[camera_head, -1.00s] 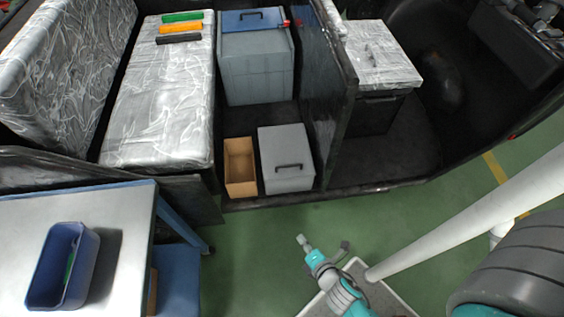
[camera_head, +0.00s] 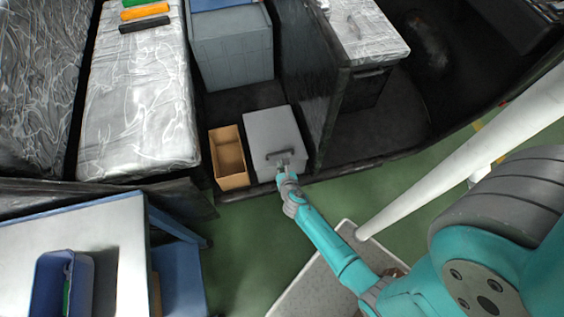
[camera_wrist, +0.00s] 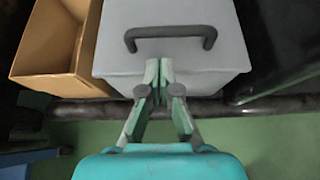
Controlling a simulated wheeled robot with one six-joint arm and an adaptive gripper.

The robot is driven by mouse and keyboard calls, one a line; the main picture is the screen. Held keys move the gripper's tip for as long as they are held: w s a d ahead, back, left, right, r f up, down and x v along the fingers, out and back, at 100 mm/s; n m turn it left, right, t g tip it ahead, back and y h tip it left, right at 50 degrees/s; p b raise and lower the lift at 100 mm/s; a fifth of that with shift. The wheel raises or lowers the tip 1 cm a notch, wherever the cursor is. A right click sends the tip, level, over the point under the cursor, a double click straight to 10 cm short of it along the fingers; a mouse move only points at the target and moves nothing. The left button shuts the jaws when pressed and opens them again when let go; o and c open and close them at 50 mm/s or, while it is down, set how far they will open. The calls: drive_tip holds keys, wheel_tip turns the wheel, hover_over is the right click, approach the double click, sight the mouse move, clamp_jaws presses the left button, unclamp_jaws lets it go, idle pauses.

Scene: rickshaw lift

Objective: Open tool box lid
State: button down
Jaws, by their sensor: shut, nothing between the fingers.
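The grey tool box (camera_head: 268,128) sits on the dark vehicle floor, with its lid down and a dark handle (camera_wrist: 170,33) on top near the front edge. In the wrist view the tool box lid (camera_wrist: 200,62) fills the upper middle. My gripper (camera_wrist: 159,66) is shut and empty, its fingertips over the front edge of the lid, just short of the handle. Whether the fingertips touch the lid cannot be told.
An open cardboard box (camera_head: 229,158) stands close to the left of the tool box. A black partition (camera_head: 318,100) rises at its right. A larger grey cabinet (camera_head: 233,52) stands behind. A table with a blue bin (camera_head: 52,285) is at the lower left. Green floor lies in front.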

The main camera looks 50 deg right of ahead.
sight(278, 159)
drive_tip(key=shift+x, duration=2.85)
